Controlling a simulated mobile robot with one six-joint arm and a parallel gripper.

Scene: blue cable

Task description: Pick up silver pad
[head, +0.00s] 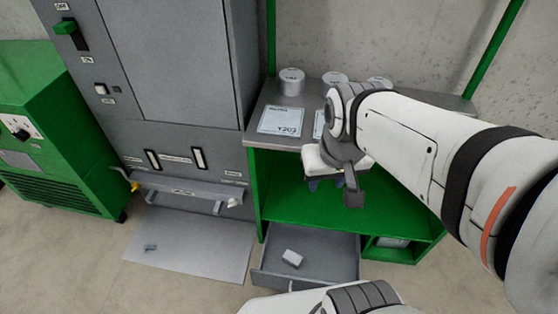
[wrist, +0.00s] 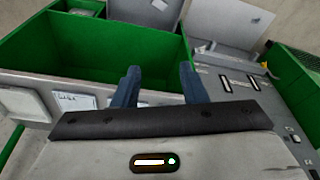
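A small silver-grey block (head: 291,258), which looks like the silver pad, lies in the open grey drawer (head: 345,262) low in front of the green shelf unit. In the wrist view a small pale piece (wrist: 160,5) at the top edge seems to be the same block. My gripper (head: 326,184) is in front of the shelf unit, above and a little right of the drawer. In the wrist view its two blue fingers (wrist: 160,82) stand apart with nothing between them. It is open and not touching the block.
The green shelf unit (head: 290,190) carries a grey top with cans (head: 291,82) and labelled cards (head: 281,121). A grey cabinet (head: 175,70) with a low rail stands left. A grey plate (head: 190,245) with a small dark piece (head: 150,247) lies on the floor.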

